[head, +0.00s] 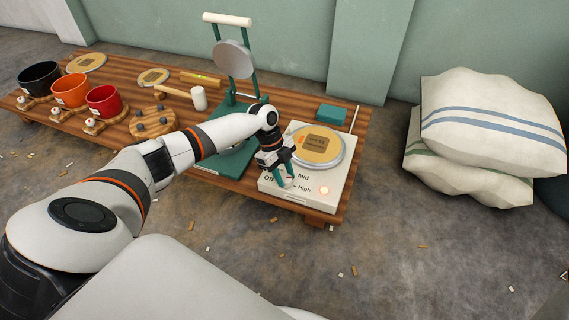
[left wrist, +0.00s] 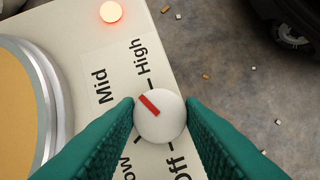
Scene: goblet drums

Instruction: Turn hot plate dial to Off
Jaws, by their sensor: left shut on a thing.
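The white hot plate (head: 334,186) stands at the right end of the wooden platform, with a tan disc on its round metal top. Its dial (left wrist: 166,123) is a round white knob with a red mark, which points up-left in the left wrist view, between the Mid (left wrist: 100,86) and High (left wrist: 141,56) labels. The Off label (left wrist: 181,161) is below the knob, partly hidden by a finger. A lamp (left wrist: 110,12) glows orange-red. My left gripper (head: 283,181) is shut on the dial, a green finger on each side. My right gripper is not in view.
A green press (head: 234,157) stands just left of the hot plate. Mallet (head: 199,98), pots and wooden pieces lie farther left on the platform (head: 330,217). Stacked sacks (head: 488,130) are at the right. The floor in front is open, with small scraps.

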